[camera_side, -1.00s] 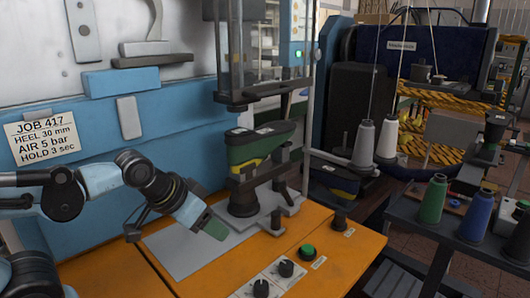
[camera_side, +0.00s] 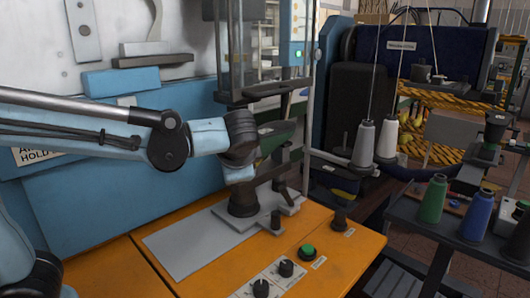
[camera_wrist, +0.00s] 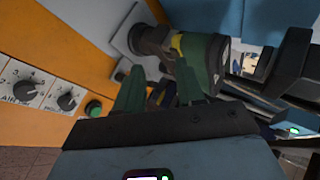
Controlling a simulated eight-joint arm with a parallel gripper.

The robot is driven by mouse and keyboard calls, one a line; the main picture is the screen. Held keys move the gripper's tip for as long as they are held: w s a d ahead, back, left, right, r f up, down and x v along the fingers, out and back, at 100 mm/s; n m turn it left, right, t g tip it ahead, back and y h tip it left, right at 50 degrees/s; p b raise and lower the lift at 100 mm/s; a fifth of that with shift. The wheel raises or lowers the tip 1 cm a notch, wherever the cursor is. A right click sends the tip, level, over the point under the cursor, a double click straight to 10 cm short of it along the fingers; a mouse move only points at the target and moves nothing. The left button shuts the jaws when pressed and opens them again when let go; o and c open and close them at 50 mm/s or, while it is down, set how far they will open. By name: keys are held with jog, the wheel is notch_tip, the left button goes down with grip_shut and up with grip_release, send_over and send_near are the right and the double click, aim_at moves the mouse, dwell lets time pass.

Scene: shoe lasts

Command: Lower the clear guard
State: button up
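The clear guard (camera_side: 252,45) is a transparent panel in a dark frame at the top centre of the side view. It is raised, with its dark bottom bar (camera_side: 268,92) above the green shoe last (camera_side: 278,136). The last, with a yellow band, also shows in the wrist view (camera_wrist: 206,58). My gripper's two green fingers (camera_wrist: 160,88) are apart, with nothing seen gripped between them, close to the last. In the side view my wrist hides the fingers and part of the last. A dark bar lies at the wrist view's right; I cannot tell if it is the guard's.
The orange bench (camera_side: 340,258) carries a green button (camera_side: 307,250) and black knobs (camera_side: 286,268). Thread cones (camera_side: 433,199) stand on a dark rack at right. The bench's grey plate (camera_side: 190,245) is bare at left.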

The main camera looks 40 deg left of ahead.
aim_at(276, 94)
jog(key=w+d+r+t+y, duration=0.3)
jog(key=w+d+r+y, duration=0.2)
jog(key=d+r+y, duration=0.65)
jog(key=shift+h, duration=0.75)
jog(key=x, duration=1)
jog(key=shift+w+d+r, duration=0.15)
jog(key=shift+w+r, duration=0.15)
jog(key=shift+r, duration=0.05)
jog(key=shift+c, duration=0.5)
grip_shut()
